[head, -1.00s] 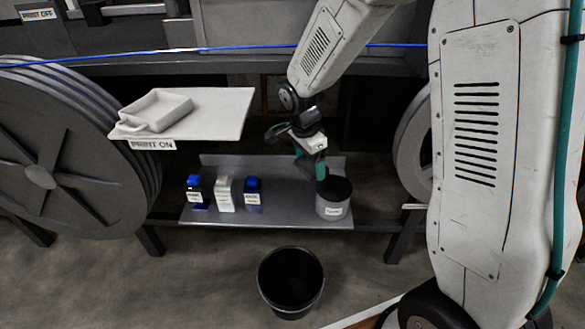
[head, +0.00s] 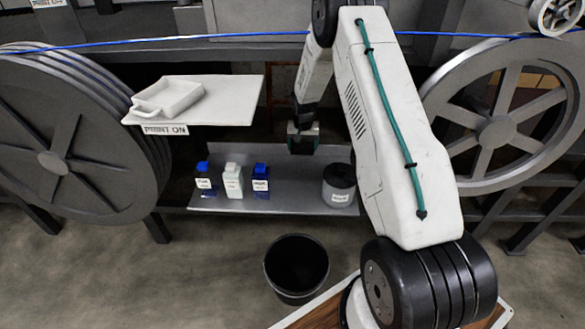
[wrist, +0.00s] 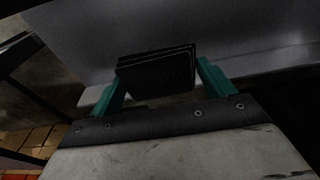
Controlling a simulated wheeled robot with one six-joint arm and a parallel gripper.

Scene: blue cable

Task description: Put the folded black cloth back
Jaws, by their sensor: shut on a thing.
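The folded black cloth (wrist: 157,72) is between the teal fingers of my gripper (wrist: 160,80) in the wrist view, its layered edges facing up in the picture. My gripper is shut on it. In the head view my gripper (head: 303,130) hangs above the back of the grey metal shelf, up and left of a labelled grey pot (head: 339,187). The cloth shows there only as a small dark shape below the fingers. The pot stands at the shelf's right end, apart from my gripper.
Two blue bottles (head: 204,180) (head: 261,181) and a white one (head: 233,181) stand on the shelf (head: 290,203). A white tray (head: 168,97) sits on a raised plate at left. A black bucket (head: 296,268) is on the floor. A blue cable (head: 200,40) runs across the back.

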